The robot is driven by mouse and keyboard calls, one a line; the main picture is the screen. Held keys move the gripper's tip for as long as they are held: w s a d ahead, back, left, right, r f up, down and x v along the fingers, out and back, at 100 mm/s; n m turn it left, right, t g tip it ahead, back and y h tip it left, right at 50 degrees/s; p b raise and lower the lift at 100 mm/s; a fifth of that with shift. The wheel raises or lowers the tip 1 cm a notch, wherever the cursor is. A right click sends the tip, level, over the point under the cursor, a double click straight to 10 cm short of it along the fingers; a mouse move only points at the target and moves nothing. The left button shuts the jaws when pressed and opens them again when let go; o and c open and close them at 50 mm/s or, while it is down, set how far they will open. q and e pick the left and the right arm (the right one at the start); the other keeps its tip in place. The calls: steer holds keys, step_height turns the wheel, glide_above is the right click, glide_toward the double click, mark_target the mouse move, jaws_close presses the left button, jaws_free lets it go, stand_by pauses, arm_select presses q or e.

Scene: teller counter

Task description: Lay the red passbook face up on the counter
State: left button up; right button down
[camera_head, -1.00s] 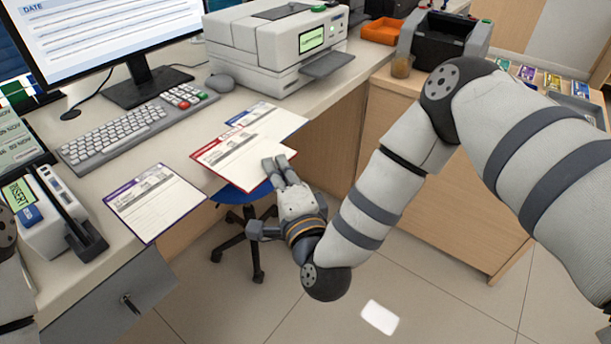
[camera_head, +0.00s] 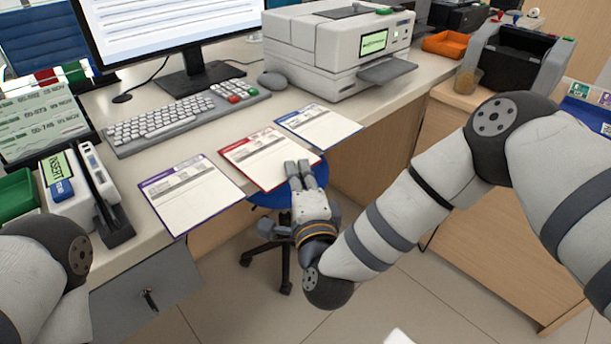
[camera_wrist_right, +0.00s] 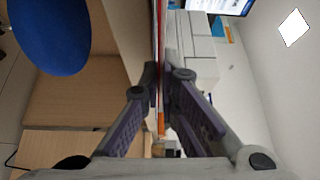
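The red passbook (camera_head: 262,160) shows its printed side up, with a red band along its far-left edge. It is at the counter's (camera_head: 215,137) front edge, its near end sticking out past it; I cannot tell whether it rests flat. My right gripper (camera_head: 299,168) reaches in from the front and is shut on its near edge. In the right wrist view the passbook (camera_wrist_right: 160,40) is a thin edge-on strip between the fingers (camera_wrist_right: 166,75), one on each side. My left gripper is out of view; only part of my left arm shows.
A purple-edged booklet (camera_head: 192,197) lies left of the red passbook, a blue-edged one (camera_head: 318,127) right. Behind are a keyboard (camera_head: 180,117), mouse (camera_head: 273,81) and printer (camera_head: 335,50). A card device (camera_head: 75,185) stands at left. A blue chair (camera_head: 268,196) sits below the edge.

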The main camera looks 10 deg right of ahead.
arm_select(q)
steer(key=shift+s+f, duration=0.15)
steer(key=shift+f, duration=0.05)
arm_select(e)
steer(key=shift+w+a+f, duration=0.1)
steer(key=shift+w+a, duration=0.1)
steer(key=shift+w, duration=0.1)
steer(key=c, duration=1.7)
jaws_free()
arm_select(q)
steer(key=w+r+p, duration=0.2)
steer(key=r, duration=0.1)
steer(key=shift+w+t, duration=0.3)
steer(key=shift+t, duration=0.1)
arm_select(e)
steer(key=s+d, duration=0.1)
steer(key=s, duration=0.1)
steer(key=s+d, duration=0.3)
steer(key=shift+s, duration=0.35)
